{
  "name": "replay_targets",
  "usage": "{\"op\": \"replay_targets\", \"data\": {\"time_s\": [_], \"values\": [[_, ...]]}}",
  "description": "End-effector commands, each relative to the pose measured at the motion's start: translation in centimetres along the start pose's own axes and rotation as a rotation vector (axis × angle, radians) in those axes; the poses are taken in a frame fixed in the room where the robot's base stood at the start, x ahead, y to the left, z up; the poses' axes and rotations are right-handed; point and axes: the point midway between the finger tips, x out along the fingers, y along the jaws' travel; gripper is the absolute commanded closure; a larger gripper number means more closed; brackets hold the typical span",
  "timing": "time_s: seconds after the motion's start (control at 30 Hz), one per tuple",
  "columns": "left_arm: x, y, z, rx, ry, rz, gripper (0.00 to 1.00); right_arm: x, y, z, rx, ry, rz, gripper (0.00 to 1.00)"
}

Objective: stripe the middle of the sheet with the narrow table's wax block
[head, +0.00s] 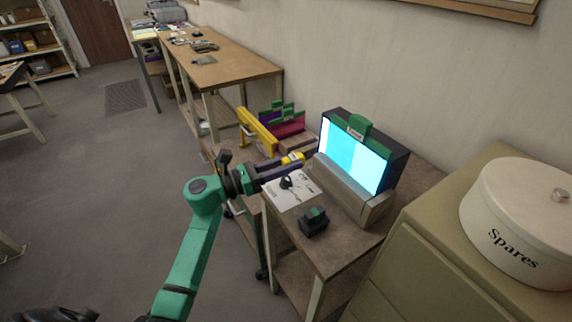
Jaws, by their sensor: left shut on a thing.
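The sheet (357,158) is a glowing upright panel, pale at its left end and cyan across the rest. It stands in a dark frame with a green clamp (360,126) at its top edge, on the narrow table (325,255). My left gripper (288,164) is to the left of the sheet, apart from it. It is shut on a small block with a yellow end (292,158), likely the wax block; the fingers hide part of it. My right gripper is not in view.
A dark block with a green top (314,221) and a white paper (291,190) with a small black thing lie on the table front. A yellow rack (258,132) stands behind. A green cabinet (432,265) with a white Spares tin (520,220) stands at right.

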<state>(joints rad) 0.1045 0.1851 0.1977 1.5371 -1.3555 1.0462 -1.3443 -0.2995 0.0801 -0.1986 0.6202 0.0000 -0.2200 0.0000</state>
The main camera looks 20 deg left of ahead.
Motion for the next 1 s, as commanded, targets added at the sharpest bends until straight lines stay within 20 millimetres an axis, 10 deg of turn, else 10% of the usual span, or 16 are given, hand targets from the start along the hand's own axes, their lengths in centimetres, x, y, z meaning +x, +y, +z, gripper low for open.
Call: {"op": "replay_targets", "data": {"time_s": [0.57, 1.0], "values": [[2.2, 0.3, 0.0, 0.0, 0.005, 0.006, 1.0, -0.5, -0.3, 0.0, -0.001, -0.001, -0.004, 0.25], [7.7, 0.7, 0.1, -0.001, 0.062, 0.157, 1.0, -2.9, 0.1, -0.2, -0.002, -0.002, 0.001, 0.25]]}}
